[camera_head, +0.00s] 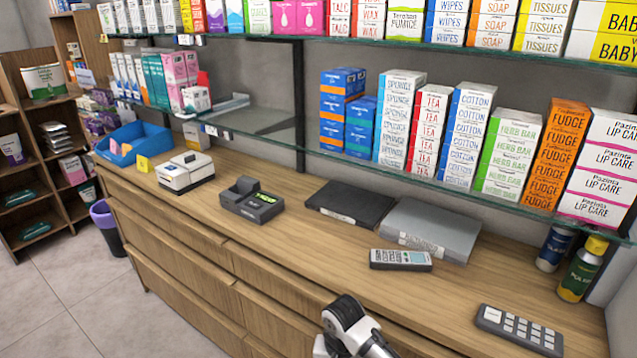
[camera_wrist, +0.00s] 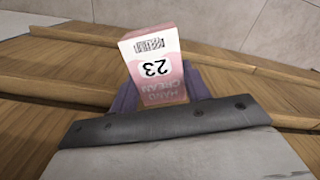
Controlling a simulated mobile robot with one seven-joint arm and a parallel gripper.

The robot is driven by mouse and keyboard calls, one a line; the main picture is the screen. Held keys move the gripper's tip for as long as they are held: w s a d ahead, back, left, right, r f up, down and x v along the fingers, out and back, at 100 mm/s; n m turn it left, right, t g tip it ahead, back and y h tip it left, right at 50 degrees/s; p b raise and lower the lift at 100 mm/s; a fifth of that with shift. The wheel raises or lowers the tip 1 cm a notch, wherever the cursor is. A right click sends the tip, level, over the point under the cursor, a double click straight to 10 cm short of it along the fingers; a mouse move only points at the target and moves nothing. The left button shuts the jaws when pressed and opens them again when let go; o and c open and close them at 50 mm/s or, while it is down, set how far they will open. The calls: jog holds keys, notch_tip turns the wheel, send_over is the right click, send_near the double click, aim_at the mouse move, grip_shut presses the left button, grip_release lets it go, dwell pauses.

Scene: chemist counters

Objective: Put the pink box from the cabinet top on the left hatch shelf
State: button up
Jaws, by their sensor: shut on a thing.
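My gripper (camera_wrist: 160,92) is shut on a pink and white hand cream box (camera_wrist: 154,62) marked 23, seen in the wrist view. The box stands out between the two purplish fingers, and its print reads upside down there. Its lower end is hidden by the gripper body. In the head view only part of my arm shows at the bottom edge, and neither the gripper nor the held box is visible. I cannot tell which surface is the left hatch shelf.
The wooden cabinet (camera_head: 290,235) carries a blue bin (camera_head: 130,145), a card terminal (camera_head: 252,200), a phone (camera_head: 400,260), a keypad (camera_head: 518,331) and bottles. Glass shelves (camera_head: 345,163) above hold many boxes. A purple waste bin (camera_head: 107,228) stands on the floor beside open wooden shelves (camera_head: 35,150).

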jog(key=w+a+f+n+b, duration=0.1)
jog(key=a+f, duration=0.1)
jog(key=f, duration=0.6)
jog(key=w+a+f+n+b, duration=0.1)
jog(key=a+f, duration=0.1)
jog(key=f, duration=0.7)
jog(key=shift+a+f, duration=0.15)
jog(key=shift+a, duration=0.2)
